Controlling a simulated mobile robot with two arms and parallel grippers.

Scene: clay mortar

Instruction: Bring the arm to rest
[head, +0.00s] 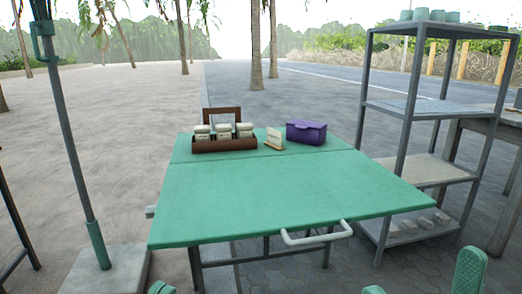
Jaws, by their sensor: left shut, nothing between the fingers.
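Only a small pale green tip of what appears to be my left gripper (160,288) shows, at the bottom edge of the head view, left of centre. It is shut and empty, below the near left corner of the green table (270,195) and apart from the things on it. The rest of that arm is out of the frame. I cannot make out my right gripper.
On the table's far part are a brown wooden rack (235,145) with pale packets, a small upright card (275,139) and a purple box (306,132). The table's near part is clear. A grey shelf unit (409,110) stands right, a pole (72,150) left.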

